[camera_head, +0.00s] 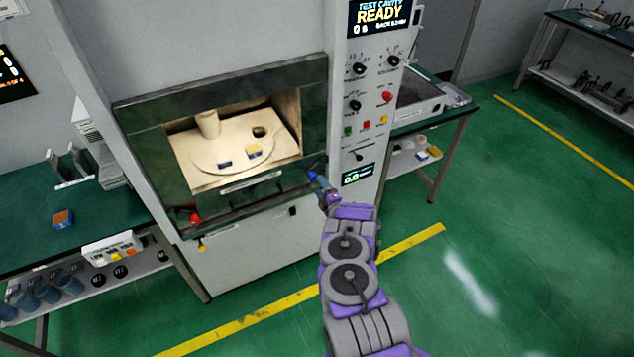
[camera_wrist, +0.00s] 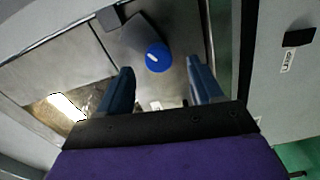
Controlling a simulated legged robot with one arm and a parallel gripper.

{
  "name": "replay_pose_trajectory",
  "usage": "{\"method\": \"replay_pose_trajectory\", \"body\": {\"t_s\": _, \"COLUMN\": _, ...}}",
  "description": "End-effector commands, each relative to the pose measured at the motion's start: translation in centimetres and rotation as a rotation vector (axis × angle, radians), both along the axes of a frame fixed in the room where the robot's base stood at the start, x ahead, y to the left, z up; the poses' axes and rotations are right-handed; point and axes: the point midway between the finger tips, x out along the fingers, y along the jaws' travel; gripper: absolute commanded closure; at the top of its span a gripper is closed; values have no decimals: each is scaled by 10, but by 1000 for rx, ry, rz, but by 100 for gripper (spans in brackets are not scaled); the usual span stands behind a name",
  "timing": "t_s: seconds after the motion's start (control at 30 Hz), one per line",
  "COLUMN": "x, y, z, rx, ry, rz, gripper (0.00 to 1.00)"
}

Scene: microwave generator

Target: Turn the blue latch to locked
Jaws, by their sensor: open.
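The blue latch is a round blue knob (camera_wrist: 158,57) with a short white mark on its face, on a grey metal plate in the wrist view. My gripper (camera_wrist: 161,82) is open, with one finger to the left of the knob and one to the right. The knob appears just beyond the fingertips, and I cannot tell whether they touch it.
The lit cavity holds a turntable (camera_head: 208,160) with a cup (camera_head: 208,124) and small blocks. A red knob (camera_head: 194,218) is at the door's lower left. A control panel (camera_head: 365,95) with dials and buttons stands right of the door. Green benches (camera_head: 100,200) flank the machine.

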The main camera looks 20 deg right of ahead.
Motion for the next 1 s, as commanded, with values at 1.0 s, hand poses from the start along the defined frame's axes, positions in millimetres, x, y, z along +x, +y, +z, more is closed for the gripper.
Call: {"method": "replay_pose_trajectory", "body": {"t_s": 1.0, "x": -124, "y": -3, "z": -1, "rx": 1, "ry": 1, "rz": 2, "gripper": 34}}
